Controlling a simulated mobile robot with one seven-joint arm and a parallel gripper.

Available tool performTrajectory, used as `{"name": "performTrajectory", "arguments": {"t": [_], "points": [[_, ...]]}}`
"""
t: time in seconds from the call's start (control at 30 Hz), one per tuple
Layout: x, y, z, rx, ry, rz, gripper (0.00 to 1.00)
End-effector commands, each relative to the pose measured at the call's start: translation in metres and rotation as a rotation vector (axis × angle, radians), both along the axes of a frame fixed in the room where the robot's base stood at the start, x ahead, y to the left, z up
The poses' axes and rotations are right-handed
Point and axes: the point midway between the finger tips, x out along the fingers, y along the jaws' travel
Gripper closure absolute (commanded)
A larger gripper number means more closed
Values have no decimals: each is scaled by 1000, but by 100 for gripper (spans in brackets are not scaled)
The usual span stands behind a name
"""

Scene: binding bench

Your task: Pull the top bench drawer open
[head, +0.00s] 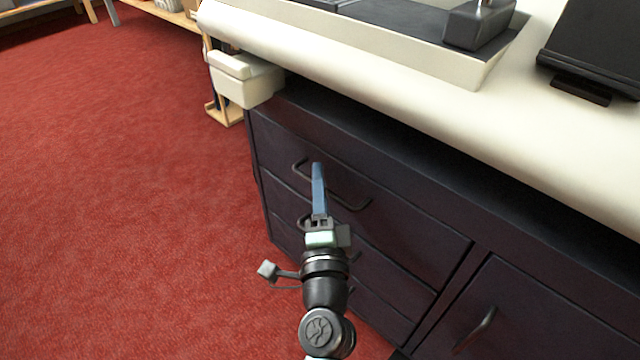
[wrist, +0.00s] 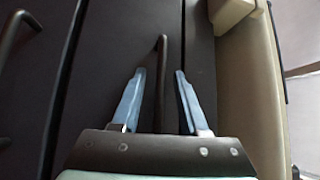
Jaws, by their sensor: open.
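The top drawer (head: 415,233) is a dark front under the cream benchtop, and it looks shut, flush with the bench. Its dark bar handle (head: 358,206) is partly hidden behind my gripper in the head view. My gripper (head: 318,170) reaches toward the handle with blue fingers. In the wrist view, my gripper (wrist: 160,74) is open, with one finger on each side of the top handle (wrist: 162,48). The fingers look apart from the bar, and nothing is gripped. How deep the bar sits between them is hard to tell.
Lower drawers with similar handles sit below; one handle (wrist: 14,38) shows at left in the wrist view. A cupboard door (head: 545,310) is at the right. A cream box (head: 246,80) juts from the bench's left end. Red carpet (head: 130,190) is clear at left.

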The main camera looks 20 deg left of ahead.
Motion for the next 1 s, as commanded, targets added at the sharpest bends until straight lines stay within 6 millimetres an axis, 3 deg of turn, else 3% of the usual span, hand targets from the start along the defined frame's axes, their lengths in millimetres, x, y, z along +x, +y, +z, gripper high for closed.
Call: {"name": "performTrajectory", "arguments": {"t": [0.03, 0.27, 1.0], "points": [[0, 0, 0, 0, 0, 0, 60], [0, 0, 0, 0, 0, 0, 100], [0, -1, 0, 0, 0, -1, 100]]}}
